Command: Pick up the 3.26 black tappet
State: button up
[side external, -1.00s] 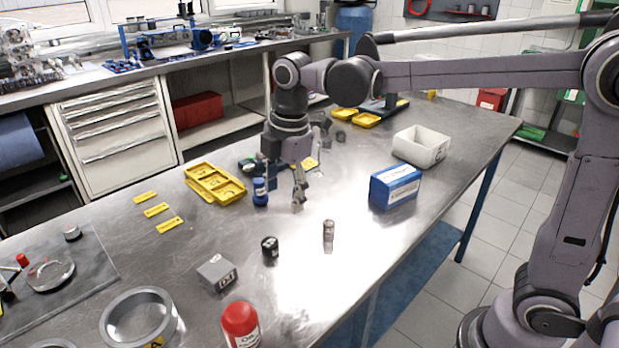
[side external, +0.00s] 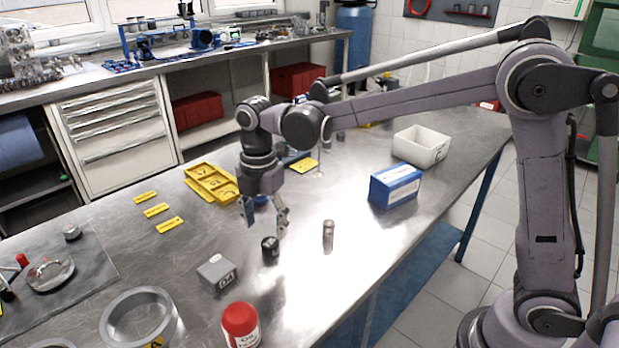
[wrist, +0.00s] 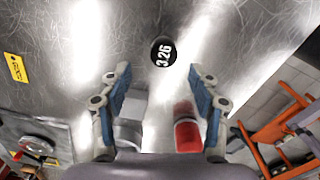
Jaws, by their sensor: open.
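The black tappet (side external: 270,248) stands on the steel bench. In the wrist view the black tappet (wrist: 163,51) shows its round top with white "3.26" on it, just beyond the fingertips and near the middle line between them. My gripper (side external: 264,222) is open and empty, pointing down just above and behind the tappet in the side view. In the wrist view both fingers of my gripper (wrist: 162,72) are spread wide with blue inner pads. The gap between fingers and tappet is hard to judge.
A grey block (side external: 217,273) and a red-capped bottle (side external: 240,322) stand in front. A metallic cylinder (side external: 328,236) stands to the right, with a blue box (side external: 395,186) behind it. A yellow tray (side external: 211,184) and yellow tags (side external: 157,210) lie to the left.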

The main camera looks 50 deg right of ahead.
aim_at(270, 242)
jog(key=f, duration=0.4)
jog(key=shift+s+d+f, duration=0.2)
jog(key=shift+d+f, duration=0.05)
jog(key=shift+f, duration=0.15)
jog(key=c, duration=1.3)
